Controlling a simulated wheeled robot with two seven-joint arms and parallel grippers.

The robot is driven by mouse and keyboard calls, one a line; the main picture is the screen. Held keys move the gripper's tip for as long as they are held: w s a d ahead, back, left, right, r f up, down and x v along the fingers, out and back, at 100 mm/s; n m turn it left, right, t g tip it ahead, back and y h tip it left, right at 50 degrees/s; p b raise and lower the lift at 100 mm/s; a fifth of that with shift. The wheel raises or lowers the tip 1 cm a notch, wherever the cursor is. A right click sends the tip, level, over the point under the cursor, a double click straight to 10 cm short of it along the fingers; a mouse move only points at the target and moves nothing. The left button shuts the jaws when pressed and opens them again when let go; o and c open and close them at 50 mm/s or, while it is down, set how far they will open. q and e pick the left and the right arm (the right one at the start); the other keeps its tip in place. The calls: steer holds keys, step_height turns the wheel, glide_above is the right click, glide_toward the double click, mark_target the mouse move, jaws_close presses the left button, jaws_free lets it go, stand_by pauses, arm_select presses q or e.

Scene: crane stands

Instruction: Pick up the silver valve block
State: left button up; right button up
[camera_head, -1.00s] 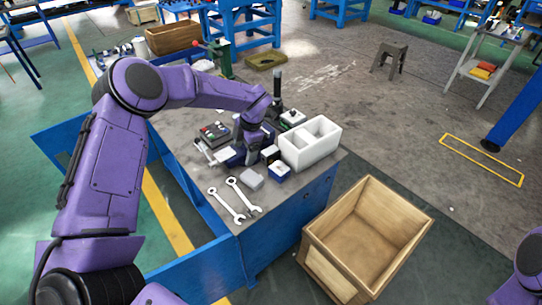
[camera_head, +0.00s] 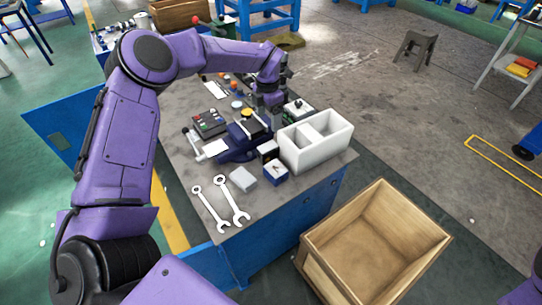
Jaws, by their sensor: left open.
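A plain light grey block (camera_head: 243,180), which looks like the silver valve block, lies on the workbench (camera_head: 185,150) beside two wrenches. It is in full view and nothing touches it. My left arm reaches over the bench from the left. Its gripper (camera_head: 268,112) is open and points down, behind and to the right of the grey block, near the left end of the white bin. Its fingertips are small and partly lost among the dark items there, and I see nothing held. My right gripper is out of view.
A white divided bin (camera_head: 316,160), a small blue box (camera_head: 276,172), a dark blue vice-like fixture (camera_head: 236,147) and a button box (camera_head: 210,124) crowd the bench. Two wrenches (camera_head: 222,203) lie in front. An open wooden crate (camera_head: 330,266) stands on the floor at right.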

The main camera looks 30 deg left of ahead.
mark_target(268, 147)
arm_select(q)
step_height(268, 147, down, 14)
steer(key=shift+a+r+p, duration=0.1)
steer(key=shift+a+p, duration=0.05)
steer(key=shift+p, duration=0.3)
steer(key=shift+w, duration=0.1)
jaws_close()
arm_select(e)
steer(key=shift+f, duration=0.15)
